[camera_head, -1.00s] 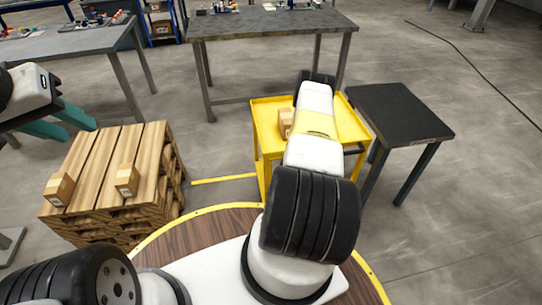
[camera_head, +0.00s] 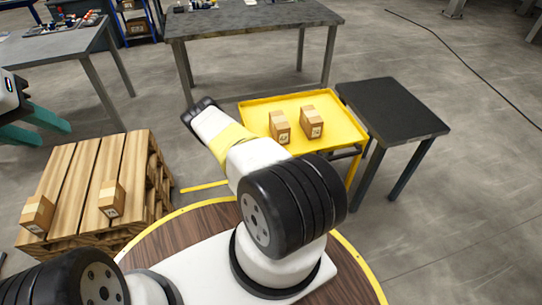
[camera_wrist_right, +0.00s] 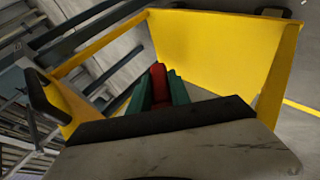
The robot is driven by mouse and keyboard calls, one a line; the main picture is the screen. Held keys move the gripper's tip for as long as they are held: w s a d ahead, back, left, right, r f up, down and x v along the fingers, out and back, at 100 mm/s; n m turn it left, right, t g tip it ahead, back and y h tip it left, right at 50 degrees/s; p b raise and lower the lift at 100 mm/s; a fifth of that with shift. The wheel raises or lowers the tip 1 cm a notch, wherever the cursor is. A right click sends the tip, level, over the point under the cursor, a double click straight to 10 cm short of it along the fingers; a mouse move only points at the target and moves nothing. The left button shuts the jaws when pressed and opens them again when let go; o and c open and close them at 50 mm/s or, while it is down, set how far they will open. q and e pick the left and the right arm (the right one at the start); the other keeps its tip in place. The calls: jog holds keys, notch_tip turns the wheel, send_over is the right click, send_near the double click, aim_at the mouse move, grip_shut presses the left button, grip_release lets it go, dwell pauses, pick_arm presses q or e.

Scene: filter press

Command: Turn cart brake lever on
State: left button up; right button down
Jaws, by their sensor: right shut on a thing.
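The yellow cart (camera_head: 352,132) stands ahead of me with two boxes on its top. In the right wrist view, its yellow panel and frame (camera_wrist_right: 215,48) surround a red lever (camera_wrist_right: 158,70). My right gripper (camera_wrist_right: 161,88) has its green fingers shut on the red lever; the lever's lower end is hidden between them. In the head view my right arm reaches down along the cart's left side, and that gripper is hidden. My left gripper (camera_head: 38,126) is at the left edge, its two green fingers apart and empty, far from the cart.
Two cartons (camera_head: 280,126) (camera_head: 312,122) sit on the cart. A dark table (camera_head: 395,108) stands close to its right, and a long grey table (camera_head: 255,22) behind it. A wooden pallet stack (camera_head: 75,180) with two boxes is at left. Open floor lies at far right.

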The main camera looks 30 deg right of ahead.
jog(key=shift+w+d+r, duration=0.1)
dwell(0.3)
jog(key=c, duration=1.2)
grip_release()
jog(key=v, duration=0.7)
jog(key=shift+a+r, duration=0.15)
jog(key=shift+a, duration=0.2)
